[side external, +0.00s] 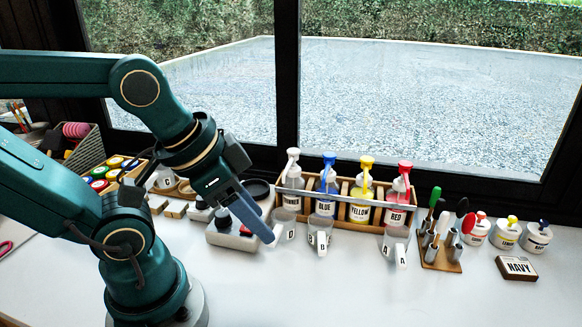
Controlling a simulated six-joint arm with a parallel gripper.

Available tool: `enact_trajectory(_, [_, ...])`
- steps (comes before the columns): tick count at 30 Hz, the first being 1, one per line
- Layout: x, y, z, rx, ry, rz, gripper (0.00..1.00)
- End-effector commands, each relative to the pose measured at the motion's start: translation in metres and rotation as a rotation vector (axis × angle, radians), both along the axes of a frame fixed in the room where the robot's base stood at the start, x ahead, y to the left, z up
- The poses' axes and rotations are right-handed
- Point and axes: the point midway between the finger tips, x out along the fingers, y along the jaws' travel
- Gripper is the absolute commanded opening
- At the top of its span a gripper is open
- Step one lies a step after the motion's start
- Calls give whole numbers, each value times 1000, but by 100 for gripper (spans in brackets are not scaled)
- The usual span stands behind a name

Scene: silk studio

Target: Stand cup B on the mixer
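Cup B (319,236) is a clear cup with a white handle marked B, standing on the white table in front of the blue bottle. My gripper (266,235) points down and right, to the left of cup B, with its tips by another clear cup (286,226) whose letter is hard to read. Its fingers line up in this view, so the gap between them is hidden, and I cannot tell whether they touch that cup. A light grey device (231,240) with dark round parts, apparently the mixer, sits behind and below my gripper, partly covered by it.
A wooden rack (343,207) of pump bottles stands behind the cups. Cup A (396,243) is right of cup B, then a tool stand (440,258), small jars (506,235) and a NAVY block (516,269). The front table is clear.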

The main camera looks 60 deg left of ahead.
Motion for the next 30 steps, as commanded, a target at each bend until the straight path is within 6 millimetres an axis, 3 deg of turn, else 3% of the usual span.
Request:
enact_trajectory(9, [30,1,24,353,25,-680,50])
enact_trajectory(16, [70,4,23,560,117,-1237,50])
enact_trajectory(24, [119,11,-13,629,218,-1811,50])
enact_trajectory(30, [136,15,-50,551,274,-1940,50])
